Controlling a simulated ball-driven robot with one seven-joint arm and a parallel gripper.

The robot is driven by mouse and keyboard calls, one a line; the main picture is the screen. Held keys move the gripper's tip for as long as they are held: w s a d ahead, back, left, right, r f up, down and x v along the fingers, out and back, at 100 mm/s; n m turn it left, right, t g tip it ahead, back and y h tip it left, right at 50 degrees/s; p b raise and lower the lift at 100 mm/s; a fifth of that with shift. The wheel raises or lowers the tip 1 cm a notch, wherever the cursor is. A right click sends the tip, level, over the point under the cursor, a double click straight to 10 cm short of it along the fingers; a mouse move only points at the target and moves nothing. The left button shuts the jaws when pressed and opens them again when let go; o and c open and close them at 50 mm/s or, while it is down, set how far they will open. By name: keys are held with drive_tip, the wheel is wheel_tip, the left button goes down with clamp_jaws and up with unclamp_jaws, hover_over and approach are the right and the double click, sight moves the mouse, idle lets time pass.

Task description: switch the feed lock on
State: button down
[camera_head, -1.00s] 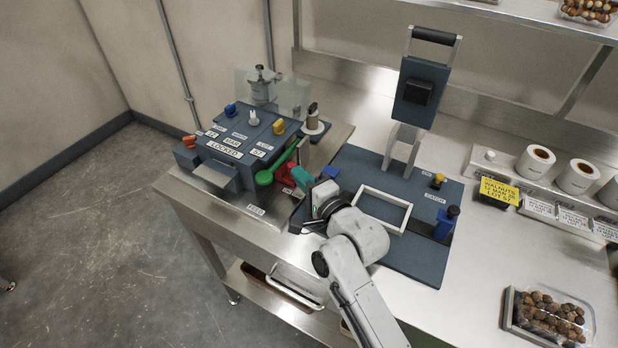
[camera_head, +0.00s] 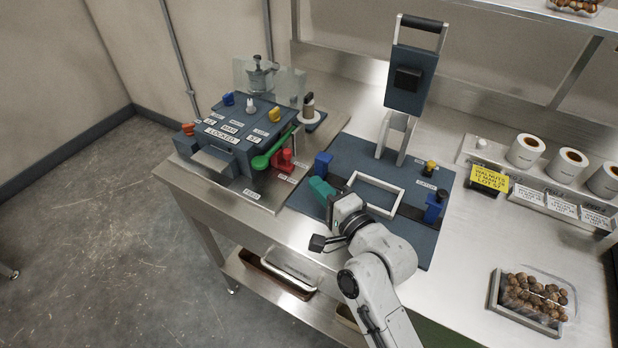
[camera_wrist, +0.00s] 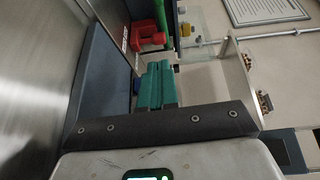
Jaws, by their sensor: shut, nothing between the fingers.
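A blue-grey control box (camera_head: 225,130) stands at the left of the bench, with a sign reading "LOCKED" (camera_head: 220,135) on it. A red switch-like part (camera_head: 284,161) stands at the box's right side, beside a green lever (camera_head: 268,153). Small labels lie near the red part, too small to read surely. The red part (camera_wrist: 148,32) and green lever (camera_wrist: 164,18) also show in the wrist view, beyond the fingertips. My gripper (camera_head: 320,186) has teal fingers, shut and empty, to the right of and nearer than the red part, apart from it. The fingers (camera_wrist: 157,86) lie together in the wrist view.
A blue base plate (camera_head: 420,250) with a white frame (camera_head: 375,193) and an upright press (camera_head: 410,80) stands at right. A blue post (camera_head: 322,165) is close behind my fingers. A walnut tray (camera_head: 495,300), label rolls (camera_head: 525,150) and a yellow card (camera_head: 489,178) are further right.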

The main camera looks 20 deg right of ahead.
drive_tip(key=shift+s+d+r, duration=0.1)
drive_tip(key=shift+s+d, duration=0.1)
drive_tip(key=shift+s, duration=0.9)
drive_tip(key=shift+s+d, duration=0.15)
drive_tip(key=shift+s, duration=0.95)
